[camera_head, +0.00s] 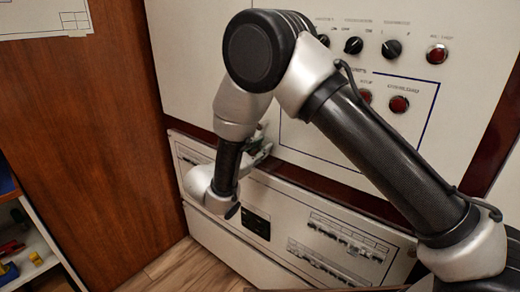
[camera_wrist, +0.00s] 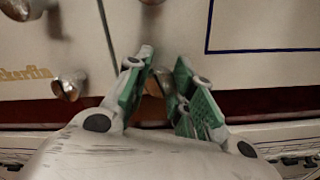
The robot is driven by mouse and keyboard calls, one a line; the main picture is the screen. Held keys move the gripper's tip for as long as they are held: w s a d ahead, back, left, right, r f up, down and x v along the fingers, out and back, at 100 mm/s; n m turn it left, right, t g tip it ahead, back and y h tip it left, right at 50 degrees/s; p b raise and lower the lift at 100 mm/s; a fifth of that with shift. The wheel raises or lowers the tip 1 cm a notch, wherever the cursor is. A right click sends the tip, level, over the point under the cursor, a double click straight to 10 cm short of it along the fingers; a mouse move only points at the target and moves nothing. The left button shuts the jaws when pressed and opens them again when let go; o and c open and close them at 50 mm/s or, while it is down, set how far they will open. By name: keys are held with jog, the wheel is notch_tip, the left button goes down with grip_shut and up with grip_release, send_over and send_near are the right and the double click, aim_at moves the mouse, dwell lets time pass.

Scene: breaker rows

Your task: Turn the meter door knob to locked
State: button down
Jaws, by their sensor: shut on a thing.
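My gripper (camera_wrist: 164,60) is at the lower edge of the upper cream panel in the wrist view, its green-padded fingers close together. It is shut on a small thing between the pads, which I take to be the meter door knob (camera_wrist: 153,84). The fingers hide most of the knob, so its pointing direction and any marks cannot be read. In the head view my gripper (camera_head: 262,150) is near the lower left of the upper panel (camera_head: 185,60), partly behind my arm, and the knob is hidden.
A silver knob (camera_wrist: 68,85) stands left of my gripper in the wrist view, beside yellow lettering. Black rotary switches (camera_head: 392,48) and red buttons (camera_head: 398,104) are at upper right in the head view. Breaker rows (camera_head: 340,235) lie below. A wooden wall (camera_head: 95,130) is at left.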

jog(key=shift+m, duration=1.7)
jog(key=c, duration=1.2)
grip_release()
jog(key=shift+o, duration=0.2)
jog(key=v, duration=1.2)
jog(key=shift+s+a, duration=0.1)
jog(key=shift+a, duration=0.05)
